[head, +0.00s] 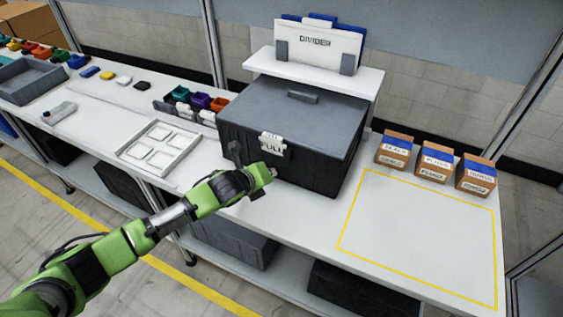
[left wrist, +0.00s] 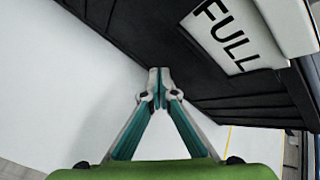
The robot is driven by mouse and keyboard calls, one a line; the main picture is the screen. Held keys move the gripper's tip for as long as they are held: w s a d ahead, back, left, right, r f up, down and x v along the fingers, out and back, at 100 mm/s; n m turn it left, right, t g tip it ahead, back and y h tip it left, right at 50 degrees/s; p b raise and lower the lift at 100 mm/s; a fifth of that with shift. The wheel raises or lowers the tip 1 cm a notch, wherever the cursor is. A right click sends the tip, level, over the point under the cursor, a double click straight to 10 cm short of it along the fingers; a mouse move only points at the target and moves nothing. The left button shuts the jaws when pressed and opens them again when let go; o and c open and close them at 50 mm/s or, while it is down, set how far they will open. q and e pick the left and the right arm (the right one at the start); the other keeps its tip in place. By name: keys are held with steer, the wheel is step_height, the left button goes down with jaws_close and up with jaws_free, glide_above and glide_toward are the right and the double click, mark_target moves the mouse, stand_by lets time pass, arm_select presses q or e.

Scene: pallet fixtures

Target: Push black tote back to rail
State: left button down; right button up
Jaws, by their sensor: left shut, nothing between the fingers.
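The black tote (head: 335,125) sits on the white bench with its grey lid on and a white FULL label (head: 270,142) on its front. In the left wrist view the tote's dark ribbed wall (left wrist: 130,35) and its label (left wrist: 237,35) fill the upper part. The rail is not clearly seen behind the tote. My right gripper is out of view.
Several small cartons (head: 433,165) stand to the right, behind an empty yellow-outlined area (head: 415,235). A white tray (head: 160,149) and small coloured bins (head: 199,101) are left.

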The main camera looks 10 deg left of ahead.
arm_select(q)
steer(key=s+p, duration=0.1)
steer(key=s, duration=0.1)
steer(key=s+a+p, duration=0.1)
steer(key=shift+s+a+r, duration=0.2)
steer(key=shift+s, duration=0.15)
steer(key=shift+s+a+f+p, duration=0.15)
steer(key=shift+s+a+p, duration=0.1)
steer(key=shift+s+p, duration=0.45)
